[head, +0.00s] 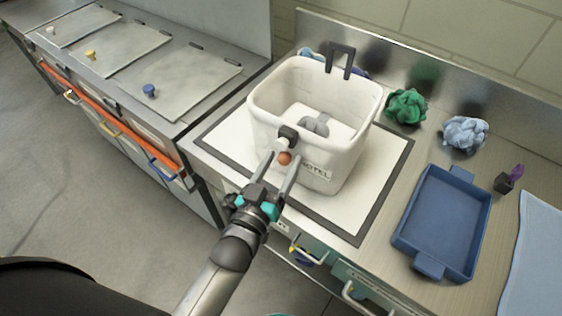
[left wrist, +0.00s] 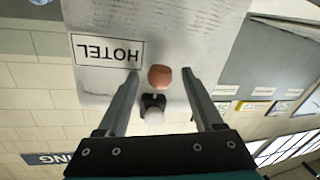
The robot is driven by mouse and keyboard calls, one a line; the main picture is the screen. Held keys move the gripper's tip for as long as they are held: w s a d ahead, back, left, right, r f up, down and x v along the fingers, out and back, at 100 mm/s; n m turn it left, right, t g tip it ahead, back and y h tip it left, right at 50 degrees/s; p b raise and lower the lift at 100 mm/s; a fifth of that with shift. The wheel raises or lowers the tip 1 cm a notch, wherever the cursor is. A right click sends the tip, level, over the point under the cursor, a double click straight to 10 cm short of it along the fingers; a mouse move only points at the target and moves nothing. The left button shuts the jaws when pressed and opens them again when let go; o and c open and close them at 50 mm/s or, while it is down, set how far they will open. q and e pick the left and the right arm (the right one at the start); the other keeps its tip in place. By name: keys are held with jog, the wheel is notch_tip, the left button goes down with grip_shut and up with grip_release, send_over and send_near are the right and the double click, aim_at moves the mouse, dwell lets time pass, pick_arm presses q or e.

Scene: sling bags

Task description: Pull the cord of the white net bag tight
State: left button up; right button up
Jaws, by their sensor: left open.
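The white bag (head: 346,150) stands upright and open-topped, with a HOTEL label (head: 316,171) on its front and a grey lump (head: 315,124) inside. At its near side are a dark fitting (head: 288,134), a white toggle-like piece and an orange-brown bead (head: 284,158). My left gripper (head: 281,166) is open, its fingers on either side of the bead, close to the bag's front. In the left wrist view the bead (left wrist: 160,77) sits between the fingertips with a visible gap to each. The cord itself is too small to make out. My right gripper is not in view.
The bag stands on a white mat with a dark border (head: 364,232). To the right are a blue tray (head: 441,228), green cloth (head: 407,106), light blue cloth (head: 465,133) and a small dark block (head: 502,183). Lidded bins (head: 180,78) stand left. A dark hook-shaped handle (head: 341,58) rises behind.

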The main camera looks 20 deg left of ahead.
pick_arm(q)
grip_shut()
dwell(0.7)
dwell(0.8)
